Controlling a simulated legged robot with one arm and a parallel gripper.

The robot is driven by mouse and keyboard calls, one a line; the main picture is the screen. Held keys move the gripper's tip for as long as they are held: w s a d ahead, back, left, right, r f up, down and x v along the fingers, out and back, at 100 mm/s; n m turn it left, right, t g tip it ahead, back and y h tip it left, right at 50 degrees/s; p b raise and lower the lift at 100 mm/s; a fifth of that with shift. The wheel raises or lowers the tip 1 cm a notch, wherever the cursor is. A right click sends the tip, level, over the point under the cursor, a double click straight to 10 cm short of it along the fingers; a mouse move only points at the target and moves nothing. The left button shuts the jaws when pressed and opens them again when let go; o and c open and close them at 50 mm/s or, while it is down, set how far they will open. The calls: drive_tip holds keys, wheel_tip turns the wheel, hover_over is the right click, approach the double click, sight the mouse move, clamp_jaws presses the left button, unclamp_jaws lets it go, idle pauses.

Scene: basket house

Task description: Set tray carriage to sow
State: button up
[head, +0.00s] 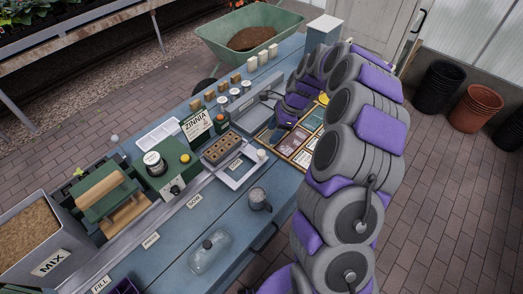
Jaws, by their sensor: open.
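The tray carriage (243,178) is a pale frame on the rail along the blue bench, near the middle of the view. A seedling tray (222,149) with dark cells sits on it, and a small white knob (261,155) stands at its right corner. Labels line the bench front: FILL (101,284) at lower left, then two more (150,240) (194,201) that are hard to read. The label by the carriage is too small to read. My gripper (284,114) is open, beyond and right of the carriage, above the bench and apart from it; its fingertips are partly hidden.
A MIX bin (45,250) and a green press with a wooden handle (105,195) stand at left. A ZINNIA sign (197,124) stands behind the rail. A packet case (300,135) lies right.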

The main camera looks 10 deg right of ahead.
sight(261, 152)
drive_tip(key=b+x, duration=0.2)
drive_tip(key=x, duration=0.9)
drive_tip(key=shift+f, duration=0.1)
drive_tip(key=shift+d, duration=0.1)
drive_tip(key=shift+d, duration=0.1)
drive_tip(key=shift+c, duration=0.4)
clamp_jaws()
